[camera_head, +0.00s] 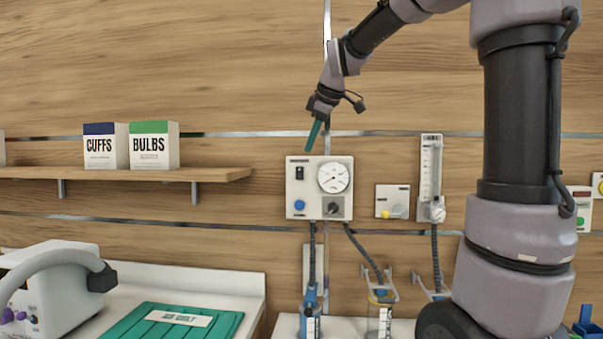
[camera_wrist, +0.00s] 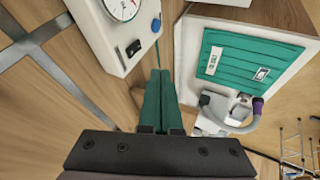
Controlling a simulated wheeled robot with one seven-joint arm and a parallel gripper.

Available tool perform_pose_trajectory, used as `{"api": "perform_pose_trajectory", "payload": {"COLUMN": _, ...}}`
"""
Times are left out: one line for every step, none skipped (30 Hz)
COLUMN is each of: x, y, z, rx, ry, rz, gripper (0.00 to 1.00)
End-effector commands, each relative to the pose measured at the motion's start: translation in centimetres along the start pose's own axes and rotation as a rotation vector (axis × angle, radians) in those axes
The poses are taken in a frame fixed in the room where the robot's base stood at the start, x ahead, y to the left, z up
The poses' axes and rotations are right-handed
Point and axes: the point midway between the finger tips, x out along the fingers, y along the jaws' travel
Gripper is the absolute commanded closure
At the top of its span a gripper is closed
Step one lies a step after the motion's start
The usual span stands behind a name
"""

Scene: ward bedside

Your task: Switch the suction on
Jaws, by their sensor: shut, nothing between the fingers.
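The suction unit (camera_head: 319,187) is a pale box on the wood wall, with a round dial gauge (camera_head: 333,177), a black rocker switch (camera_head: 299,173) at upper left, a blue button (camera_head: 299,205) and a dark knob (camera_head: 334,207). My gripper (camera_head: 313,136) is just above the box's top edge, its teal fingers together and pointing down, empty. In the wrist view the shut fingers (camera_wrist: 158,100) are beside the box (camera_wrist: 100,40), near the black switch (camera_wrist: 133,48) and the blue button (camera_wrist: 155,25). I cannot tell whether the fingers touch the box. The switch's position is too small to read.
A flowmeter (camera_head: 430,180) and a small wall plate (camera_head: 392,201) are right of the box. Hoses run down to jars (camera_head: 379,312) below. A shelf (camera_head: 120,174) with CUFFS and BULBS boxes is at left. A teal tray (camera_head: 172,322) lies on the counter.

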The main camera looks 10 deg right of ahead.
Motion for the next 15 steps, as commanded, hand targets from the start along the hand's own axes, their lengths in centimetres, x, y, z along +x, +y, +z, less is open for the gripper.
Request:
{"api": "perform_pose_trajectory", "payload": {"x": 0.0, "y": 0.0, "z": 0.0, "rx": -0.002, "ry": 0.000, "rz": 0.000, "gripper": 1.00}}
{"api": "perform_pose_trajectory", "payload": {"x": 0.0, "y": 0.0, "z": 0.0, "rx": -0.002, "ry": 0.000, "rz": 0.000, "gripper": 1.00}}
{"api": "perform_pose_trajectory", "payload": {"x": 0.0, "y": 0.0, "z": 0.0, "rx": -0.001, "ry": 0.000, "rz": 0.000, "gripper": 1.00}}
{"api": "perform_pose_trajectory", "payload": {"x": 0.0, "y": 0.0, "z": 0.0, "rx": -0.001, "ry": 0.000, "rz": 0.000, "gripper": 1.00}}
{"api": "perform_pose_trajectory", "payload": {"x": 0.0, "y": 0.0, "z": 0.0, "rx": -0.001, "ry": 0.000, "rz": 0.000, "gripper": 1.00}}
{"api": "perform_pose_trajectory", "payload": {"x": 0.0, "y": 0.0, "z": 0.0, "rx": 0.000, "ry": 0.000, "rz": 0.000, "gripper": 1.00}}
{"api": "perform_pose_trajectory", "payload": {"x": 0.0, "y": 0.0, "z": 0.0, "rx": 0.000, "ry": 0.000, "rz": 0.000, "gripper": 1.00}}
{"api": "perform_pose_trajectory", "payload": {"x": 0.0, "y": 0.0, "z": 0.0, "rx": 0.000, "ry": 0.000, "rz": 0.000, "gripper": 1.00}}
{"api": "perform_pose_trajectory", "payload": {"x": 0.1, "y": 0.0, "z": 0.0, "rx": 0.001, "ry": 0.000, "rz": -0.001, "gripper": 1.00}}
{"api": "perform_pose_trajectory", "payload": {"x": 0.3, "y": -0.1, "z": 0.1, "rx": 0.001, "ry": -0.001, "rz": -0.001, "gripper": 1.00}}
{"api": "perform_pose_trajectory", "payload": {"x": 0.5, "y": -0.1, "z": 0.1, "rx": 0.002, "ry": -0.001, "rz": -0.002, "gripper": 1.00}}
{"api": "perform_pose_trajectory", "payload": {"x": 0.9, "y": -0.1, "z": 0.1, "rx": 0.002, "ry": -0.001, "rz": -0.003, "gripper": 1.00}}
{"api": "perform_pose_trajectory", "payload": {"x": 1.2, "y": -0.1, "z": 0.1, "rx": 0.002, "ry": -0.001, "rz": -0.003, "gripper": 1.00}}
{"api": "perform_pose_trajectory", "payload": {"x": 1.6, "y": -0.1, "z": 0.1, "rx": 0.001, "ry": -0.002, "rz": -0.003, "gripper": 1.00}}
{"api": "perform_pose_trajectory", "payload": {"x": 2.3, "y": -0.1, "z": 0.1, "rx": 0.002, "ry": -0.002, "rz": -0.004, "gripper": 1.00}}
